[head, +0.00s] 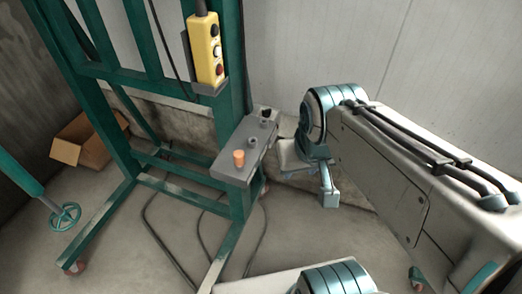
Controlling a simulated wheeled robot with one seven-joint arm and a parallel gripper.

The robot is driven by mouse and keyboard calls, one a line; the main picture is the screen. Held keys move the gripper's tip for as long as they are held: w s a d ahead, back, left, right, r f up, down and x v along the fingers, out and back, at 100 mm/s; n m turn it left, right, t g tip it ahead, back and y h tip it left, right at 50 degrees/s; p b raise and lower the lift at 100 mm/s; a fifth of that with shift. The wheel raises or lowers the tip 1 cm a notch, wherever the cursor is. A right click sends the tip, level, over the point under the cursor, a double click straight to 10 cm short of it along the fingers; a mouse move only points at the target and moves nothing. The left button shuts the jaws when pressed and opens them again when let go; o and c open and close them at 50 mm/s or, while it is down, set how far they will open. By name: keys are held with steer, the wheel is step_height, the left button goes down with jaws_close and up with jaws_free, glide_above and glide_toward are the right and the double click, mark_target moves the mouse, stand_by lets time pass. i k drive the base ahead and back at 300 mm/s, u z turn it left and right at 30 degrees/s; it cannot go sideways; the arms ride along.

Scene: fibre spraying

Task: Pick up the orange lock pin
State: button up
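The orange lock pin (239,158) stands upright at the near end of a narrow grey shelf (232,172) fixed to the green frame. My gripper (328,196) is to the right of the shelf, apart from the pin and hanging at the end of my arm. It is seen side-on and small, so its finger opening is not clear. Nothing orange shows at the gripper.
Several grey pegs or fittings (252,143) stand farther along the shelf. A yellow control pendant (206,48) hangs on the green frame (120,75) above. Cables lie on the floor. A cardboard box (85,140) and a teal handwheel (64,216) are at the left. A pale wall (300,45) stands behind.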

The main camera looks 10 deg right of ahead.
mark_target(239, 155)
steer(key=z, duration=1.3)
steer(key=i, duration=1.65)
steer(key=u, duration=4.35)
